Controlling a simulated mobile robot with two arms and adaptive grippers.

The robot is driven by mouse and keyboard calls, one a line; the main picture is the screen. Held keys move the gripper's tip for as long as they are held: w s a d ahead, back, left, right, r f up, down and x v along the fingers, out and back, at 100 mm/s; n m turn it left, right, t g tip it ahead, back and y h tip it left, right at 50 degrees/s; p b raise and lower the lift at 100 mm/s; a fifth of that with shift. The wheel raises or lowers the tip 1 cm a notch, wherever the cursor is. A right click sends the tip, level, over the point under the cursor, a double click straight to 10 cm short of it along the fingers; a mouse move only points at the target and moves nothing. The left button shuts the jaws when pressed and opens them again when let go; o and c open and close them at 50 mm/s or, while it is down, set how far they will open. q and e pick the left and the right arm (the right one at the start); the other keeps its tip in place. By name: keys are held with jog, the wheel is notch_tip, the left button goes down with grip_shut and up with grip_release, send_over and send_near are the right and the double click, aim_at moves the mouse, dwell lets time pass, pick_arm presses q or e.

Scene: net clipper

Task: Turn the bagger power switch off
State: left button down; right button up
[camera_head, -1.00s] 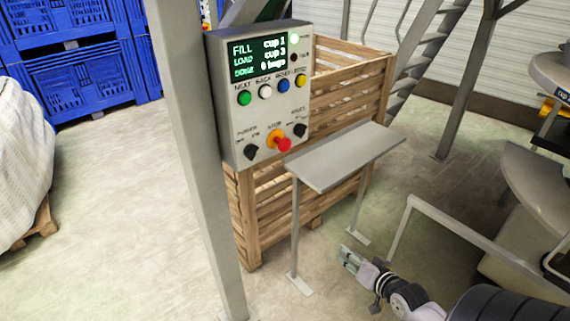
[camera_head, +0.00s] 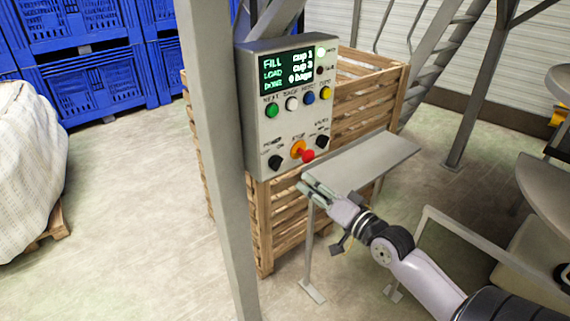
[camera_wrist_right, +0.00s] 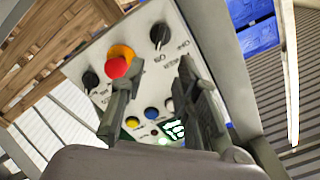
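The control box (camera_head: 257,120) is mounted beside a grey post. Its black power switch (camera_head: 275,162) is the knob at the lower left of the panel, with off and on marks too small to read its setting surely. In the right wrist view the panel is upside down and the power switch (camera_wrist_right: 160,35) is at the top, beyond the fingertips. My right gripper (camera_head: 305,184) is below and right of the switch, apart from the panel. In the right wrist view its two fingers (camera_wrist_right: 159,66) are spread with nothing between them. My left gripper is not in view.
The red stop button (camera_head: 307,156) on its orange base sits right of the switch, and another black knob (camera_head: 322,142) is further right. A grey shelf (camera_head: 366,162) stands close to my right gripper. A wooden crate (camera_head: 352,98) is behind the box.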

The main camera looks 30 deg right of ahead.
aim_at(281, 164)
jog(key=w, duration=0.3)
jog(key=w+p, duration=0.1)
jog(key=w, duration=0.5)
jog(key=shift+a+r+p, duration=0.1)
jog(key=shift+a+p, duration=0.2)
jog(key=shift+w+a, duration=0.1)
jog(key=shift+w, duration=0.75)
jog(key=shift+c, duration=0.5)
grip_shut()
